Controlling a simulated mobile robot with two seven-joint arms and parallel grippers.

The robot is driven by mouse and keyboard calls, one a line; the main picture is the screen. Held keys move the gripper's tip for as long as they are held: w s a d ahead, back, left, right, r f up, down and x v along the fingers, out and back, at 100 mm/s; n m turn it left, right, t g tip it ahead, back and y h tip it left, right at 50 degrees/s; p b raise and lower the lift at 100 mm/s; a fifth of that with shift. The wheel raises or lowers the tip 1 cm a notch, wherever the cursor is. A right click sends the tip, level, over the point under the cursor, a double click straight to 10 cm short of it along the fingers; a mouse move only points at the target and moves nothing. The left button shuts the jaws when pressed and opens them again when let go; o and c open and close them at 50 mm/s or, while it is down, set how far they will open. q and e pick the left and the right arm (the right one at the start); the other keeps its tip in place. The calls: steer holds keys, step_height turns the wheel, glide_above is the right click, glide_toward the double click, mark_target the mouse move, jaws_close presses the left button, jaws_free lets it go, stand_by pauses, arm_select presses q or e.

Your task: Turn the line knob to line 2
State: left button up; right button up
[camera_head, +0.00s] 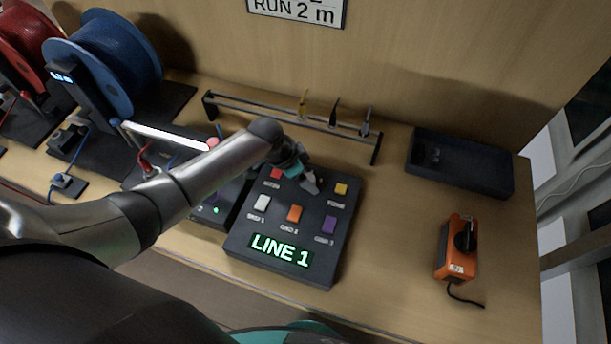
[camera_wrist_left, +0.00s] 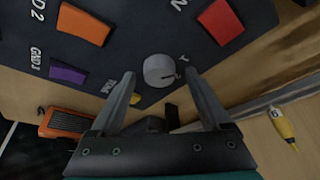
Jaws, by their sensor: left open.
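The dark control box (camera_head: 280,226) sits on the bench, its green display (camera_head: 281,250) reading "LINE 1". The line knob (camera_wrist_left: 158,70) is a round, light grey dial with a dark pointer mark, seen in the left wrist view. In the head view my gripper hides most or all of it. My left gripper (camera_head: 310,184) is over the far part of the box; in the wrist view its open fingers (camera_wrist_left: 159,76) stand on either side of the knob. I cannot tell whether they touch it. My right gripper is not in view.
Red (camera_wrist_left: 220,22), orange (camera_head: 294,213), white (camera_head: 261,203), purple (camera_head: 329,224) and yellow (camera_head: 341,189) buttons surround the knob. A tool rack (camera_head: 290,122) stands behind the box. An orange device (camera_head: 457,250) and a black tray (camera_head: 462,165) lie to the right, with bare bench between.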

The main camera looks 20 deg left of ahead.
arm_select(q)
steer(key=shift+c, duration=0.2)
jaws_close()
stand_by(0.6)
